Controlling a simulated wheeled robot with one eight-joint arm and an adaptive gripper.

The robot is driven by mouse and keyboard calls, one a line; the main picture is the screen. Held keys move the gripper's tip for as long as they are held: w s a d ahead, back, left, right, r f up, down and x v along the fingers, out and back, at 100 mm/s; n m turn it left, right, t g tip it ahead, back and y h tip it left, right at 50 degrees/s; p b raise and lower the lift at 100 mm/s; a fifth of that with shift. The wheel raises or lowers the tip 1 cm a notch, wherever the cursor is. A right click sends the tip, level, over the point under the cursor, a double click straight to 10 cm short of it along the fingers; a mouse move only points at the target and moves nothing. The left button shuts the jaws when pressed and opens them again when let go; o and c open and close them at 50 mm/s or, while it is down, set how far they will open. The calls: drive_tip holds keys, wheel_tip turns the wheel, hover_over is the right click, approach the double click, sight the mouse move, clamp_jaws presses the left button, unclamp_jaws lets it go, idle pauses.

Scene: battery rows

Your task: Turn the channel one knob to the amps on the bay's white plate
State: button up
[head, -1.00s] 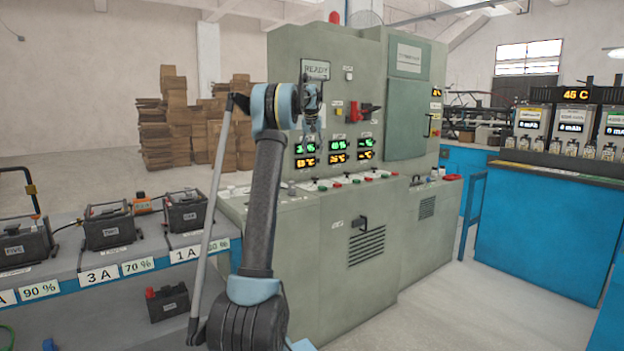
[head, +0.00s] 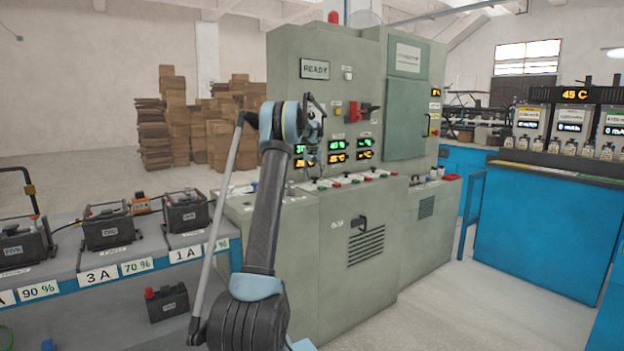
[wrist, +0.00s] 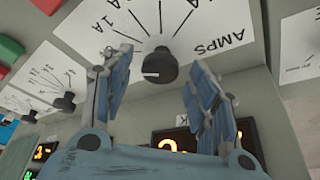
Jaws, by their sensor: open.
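In the wrist view a round black knob (wrist: 160,66) with a white pointer mark sits on a white dial marked AMPS (wrist: 205,46). My gripper (wrist: 161,58) is open, with one finger either side of the knob; whether they touch it I cannot tell. In the head view my gripper (head: 313,160) hangs over the left end of the cabinet's sloping console and hides this knob. On the battery bench's blue edge, white plates read 1 A (head: 184,254) and 3 A (head: 98,275). Part of another plate shows at the left edge.
A second dial's knob (wrist: 65,102) lies close by in the wrist view, with a red button (wrist: 48,4) beyond. Lit displays (head: 337,144) are on the cabinet face (head: 300,95). Batteries (head: 187,213) stand on the bench at left. Open floor (head: 430,305) lies at right front.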

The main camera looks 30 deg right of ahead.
drive_tip(key=shift+w+f, duration=0.1)
drive_tip(key=shift+f, duration=0.25)
drive_tip(key=shift+c, duration=0.3)
drive_tip(key=c, duration=1)
drive_tip(key=shift+a, duration=0.25)
drive_tip(key=shift+w+d+m, duration=0.1)
drive_tip(key=shift+d+m, duration=0.15)
drive_tip(key=shift+m, duration=0.15)
drive_tip(key=shift+w+a+m+g+h, duration=0.1)
drive_tip(key=shift+m+g+h, duration=0.3)
drive_tip(key=shift+m, duration=0.8)
drive_tip(key=shift+w+m+g+h, duration=0.1)
drive_tip(key=shift+m+g+h, duration=0.25)
drive_tip(key=shift+m, duration=0.85)
drive_tip(key=shift+s, duration=0.1)
